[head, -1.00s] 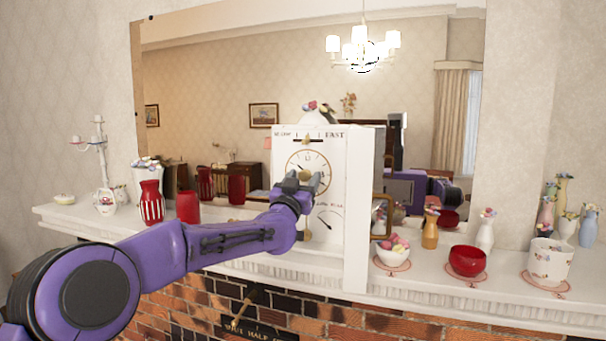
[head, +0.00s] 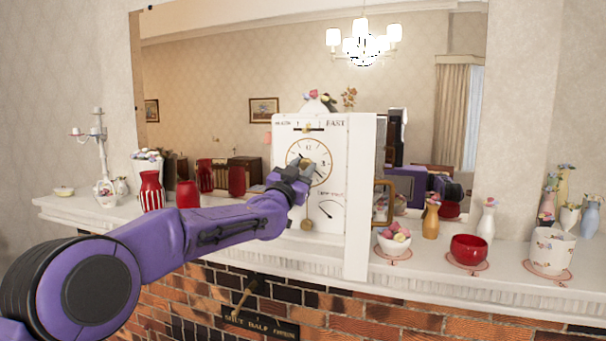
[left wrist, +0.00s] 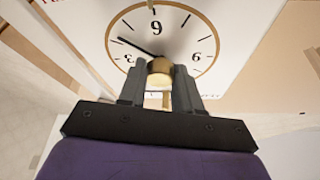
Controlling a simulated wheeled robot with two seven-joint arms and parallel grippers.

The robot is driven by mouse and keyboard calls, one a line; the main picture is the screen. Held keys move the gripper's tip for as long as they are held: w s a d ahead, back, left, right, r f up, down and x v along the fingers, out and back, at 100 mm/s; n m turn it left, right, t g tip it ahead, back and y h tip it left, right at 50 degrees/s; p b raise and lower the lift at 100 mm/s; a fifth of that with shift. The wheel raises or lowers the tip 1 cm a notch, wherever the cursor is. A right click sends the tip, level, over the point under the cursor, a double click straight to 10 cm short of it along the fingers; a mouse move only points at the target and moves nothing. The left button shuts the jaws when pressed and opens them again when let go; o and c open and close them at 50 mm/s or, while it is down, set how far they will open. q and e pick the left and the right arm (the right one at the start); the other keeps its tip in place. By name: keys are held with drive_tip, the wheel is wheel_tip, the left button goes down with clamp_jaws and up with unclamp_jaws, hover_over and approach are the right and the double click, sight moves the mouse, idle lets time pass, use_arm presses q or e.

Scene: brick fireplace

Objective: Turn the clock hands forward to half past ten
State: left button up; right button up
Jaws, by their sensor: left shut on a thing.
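The white clock (head: 335,185) stands upright on the mantelpiece. Its round dial (head: 325,172) has a gold ring, and the numerals show upside down in the left wrist view. My left gripper (head: 303,172) is in front of the dial, covering its lower left part in the head view. In the left wrist view its fingers (left wrist: 160,88) are shut on a brass knob (left wrist: 160,67) at the dial's centre. A dark hand (left wrist: 137,47) points up and left there, between two numerals. Any other hand is hard to make out. My right gripper is out of view.
A mirror stands behind the clock. Red vases (head: 151,191) are left on the mantelpiece (head: 85,208). To the right are a bowl of round things (head: 394,241), an orange vase (head: 431,220), a red bowl (head: 469,249) and a white pot (head: 551,251). Bricks lie below.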

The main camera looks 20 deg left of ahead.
use_arm(q)
drive_tip(key=shift+a+r+m+g+h, duration=0.15)
drive_tip(key=shift+m+h, duration=0.3)
drive_tip(key=shift+m, duration=0.6)
drive_tip(key=shift+d+m+g+h, duration=0.1)
drive_tip(key=shift+m+g+h, duration=0.25)
drive_tip(key=shift+m, duration=0.7)
drive_tip(key=o, duration=1)
drive_tip(key=shift+o, duration=0.2)
drive_tip(key=b+v, duration=0.6)
drive_tip(key=v, duration=0.4)
drive_tip(key=shift+s+f+b, duration=0.2)
drive_tip(key=shift+s+b, duration=0.05)
drive_tip(key=shift+b, duration=0.15)
drive_tip(key=shift+a, duration=0.15)
